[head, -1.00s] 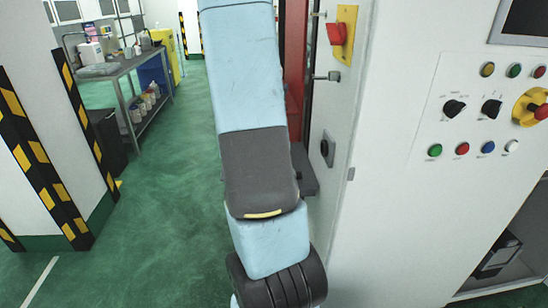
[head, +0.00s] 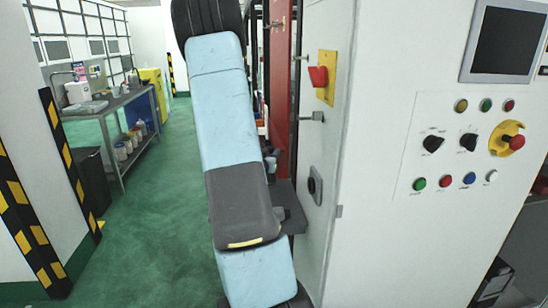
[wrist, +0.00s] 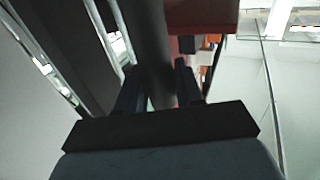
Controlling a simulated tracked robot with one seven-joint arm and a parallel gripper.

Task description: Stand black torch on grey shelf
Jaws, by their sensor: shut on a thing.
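My gripper (wrist: 158,82) shows in the wrist view, its two dark fingers closed around a dark cylinder, the black torch (wrist: 151,35). The torch runs up out of the top of that view, so its far end is hidden. In the head view my arm fills the middle, and the gripper and torch are out of sight. A dark grey ledge (head: 293,218) juts from the white machine just right of my arm, partly hidden by it. I cannot tell whether this is the grey shelf.
A white machine cabinet (head: 375,70) with buttons and a red emergency stop (head: 516,142) stands close on the right. A metal workbench (head: 112,104) with bottles and pots is at left. Black-and-yellow striped posts (head: 40,232) stand at front left. Green floor (head: 150,215) lies clear between.

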